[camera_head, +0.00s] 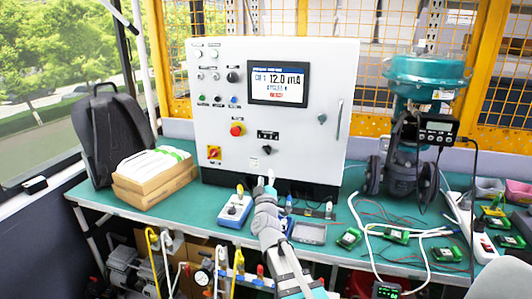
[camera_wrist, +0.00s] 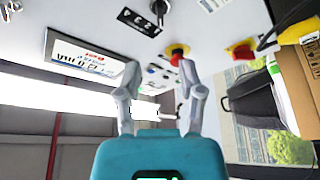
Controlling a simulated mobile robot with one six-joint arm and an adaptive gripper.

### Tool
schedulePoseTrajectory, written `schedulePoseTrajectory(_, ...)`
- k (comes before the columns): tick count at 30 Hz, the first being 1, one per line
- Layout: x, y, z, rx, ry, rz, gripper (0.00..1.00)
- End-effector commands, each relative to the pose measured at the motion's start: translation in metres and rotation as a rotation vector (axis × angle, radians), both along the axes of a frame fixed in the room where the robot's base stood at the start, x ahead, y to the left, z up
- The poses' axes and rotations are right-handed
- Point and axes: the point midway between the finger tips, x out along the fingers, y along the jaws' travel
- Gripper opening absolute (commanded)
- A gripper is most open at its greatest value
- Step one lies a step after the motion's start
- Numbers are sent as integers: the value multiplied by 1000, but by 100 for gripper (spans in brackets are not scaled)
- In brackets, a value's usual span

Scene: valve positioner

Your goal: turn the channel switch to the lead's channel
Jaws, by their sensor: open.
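The channel switch (camera_head: 267,149), a small black knob, sits low on the white cabinet's front under a black label plate (camera_head: 268,134). Its pointer setting is too small to read. The cabinet's display (camera_head: 279,84) appears to show CH 1 and 12.0 mA. My gripper (camera_head: 266,181) is open and empty, below the knob and apart from it. In the wrist view, turned upside down, the fingers (camera_wrist: 160,66) stand apart, with the label plate (camera_wrist: 136,22) beyond them and a black knob-like shape (camera_wrist: 160,7) at the top edge. I cannot tell which lead is meant.
A red emergency stop (camera_head: 237,129) and a red-yellow rotary switch (camera_head: 214,152) are left of the knob. A blue-and-white device (camera_head: 235,210) stands on the green bench beside my arm. A teal valve actuator (camera_head: 427,72), green boards and cables occupy the right side.

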Motion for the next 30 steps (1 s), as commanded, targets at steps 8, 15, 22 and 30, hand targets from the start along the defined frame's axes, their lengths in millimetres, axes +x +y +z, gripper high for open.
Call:
schedulePoseTrajectory(8,12,0,4,-1,1,0,50)
schedulePoseTrajectory(15,39,-2,12,0,1,1,50)
schedulePoseTrajectory(22,73,-4,22,0,1,1,50)
schedulePoseTrajectory(30,111,-6,32,0,1,1,50)
